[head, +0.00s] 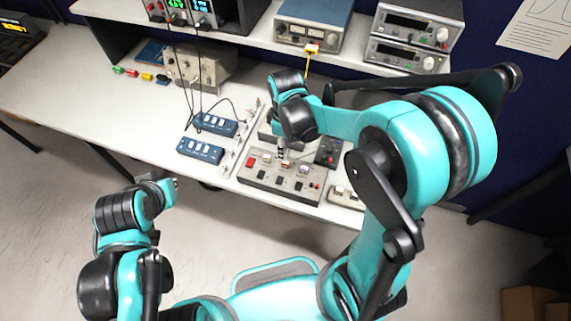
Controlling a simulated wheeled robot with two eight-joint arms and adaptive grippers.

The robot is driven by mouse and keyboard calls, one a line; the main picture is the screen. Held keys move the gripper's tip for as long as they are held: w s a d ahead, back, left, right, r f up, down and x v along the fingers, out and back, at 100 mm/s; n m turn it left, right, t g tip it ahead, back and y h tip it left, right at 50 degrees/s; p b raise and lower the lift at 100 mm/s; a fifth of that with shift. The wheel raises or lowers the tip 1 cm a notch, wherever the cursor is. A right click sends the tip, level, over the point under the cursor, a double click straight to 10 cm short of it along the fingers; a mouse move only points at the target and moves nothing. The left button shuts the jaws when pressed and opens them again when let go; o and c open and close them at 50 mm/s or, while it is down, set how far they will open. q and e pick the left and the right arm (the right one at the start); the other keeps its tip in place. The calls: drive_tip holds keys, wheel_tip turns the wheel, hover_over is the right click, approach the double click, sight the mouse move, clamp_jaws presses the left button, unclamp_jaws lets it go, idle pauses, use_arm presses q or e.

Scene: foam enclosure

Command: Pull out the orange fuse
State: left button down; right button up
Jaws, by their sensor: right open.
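A grey panel (258,178) with a red button (250,162), small sockets and switches lies at the front edge of the bench. My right gripper (283,152) points down over the middle of this panel, close above its row of small parts. It is open, and whether its fingers touch anything is too small to tell. I cannot make out the orange fuse for certain; the gripper and wrist cover part of the panel. My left gripper (171,184) is in front of the bench, left of the panel, and its fingers are not clear.
Two blue switch boxes (200,151) (214,124) with cables stand left of the panel. A dark box (328,152) stands at its right. Small coloured connectors (147,76) lie at the back left. Instruments (313,26) fill the shelf. The bench's left part (60,85) is clear.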

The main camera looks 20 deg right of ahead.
sight(285, 165)
drive_tip(key=shift+f, duration=0.1)
wheel_tip(285, 165, down, 9)
drive_tip(key=b, duration=0.7)
idle(1.0)
clamp_jaws()
drive_tip(key=shift+r, duration=0.2)
drive_tip(key=shift+r+p, duration=2.05)
drive_tip(key=shift+r, duration=0.9)
